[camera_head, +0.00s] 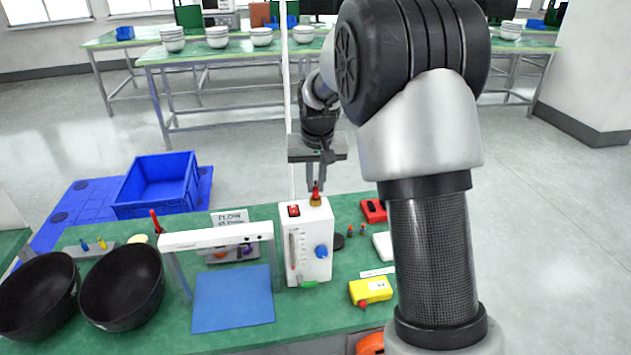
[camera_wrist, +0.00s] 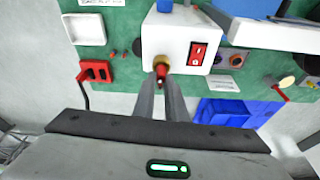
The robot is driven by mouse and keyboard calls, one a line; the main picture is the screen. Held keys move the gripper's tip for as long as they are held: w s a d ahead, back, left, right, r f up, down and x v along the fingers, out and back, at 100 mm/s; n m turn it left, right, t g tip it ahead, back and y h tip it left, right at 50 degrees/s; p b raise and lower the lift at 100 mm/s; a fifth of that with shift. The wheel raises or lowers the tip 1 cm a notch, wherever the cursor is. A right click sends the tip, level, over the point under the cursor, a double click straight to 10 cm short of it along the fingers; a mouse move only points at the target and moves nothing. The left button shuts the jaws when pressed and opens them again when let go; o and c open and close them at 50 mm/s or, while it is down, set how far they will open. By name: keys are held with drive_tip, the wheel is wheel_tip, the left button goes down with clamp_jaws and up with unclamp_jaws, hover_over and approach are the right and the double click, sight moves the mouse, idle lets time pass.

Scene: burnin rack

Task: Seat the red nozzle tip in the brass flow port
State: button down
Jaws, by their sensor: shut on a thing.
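My gripper (camera_head: 316,180) points down over this port, shut on the red nozzle tip (camera_head: 316,188). The red tip is upright, at or just above the brass port; I cannot tell if it is fully seated. In the wrist view my fingertips (camera_wrist: 161,82) close in on the red tip (camera_wrist: 160,60), with brass (camera_wrist: 161,71) showing beside it. The fingers partly hide the contact.
A white-framed stand (camera_head: 216,238) with a blue mat (camera_head: 233,298) is left of the box. Two black bowls (camera_head: 122,288) stand farther left. A yellow device (camera_head: 370,290) and small coloured parts lie to the right. A blue crate (camera_head: 160,185) is behind the bench.

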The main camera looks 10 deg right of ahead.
drive_tip(key=shift+f+b, duration=0.5)
drive_tip(key=shift+f, duration=0.35)
drive_tip(key=c, duration=1.7)
unclamp_jaws()
drive_tip(key=shift+r, duration=0.15)
drive_tip(key=shift+v, duration=8.55)
drive_tip(key=shift+d, duration=0.15)
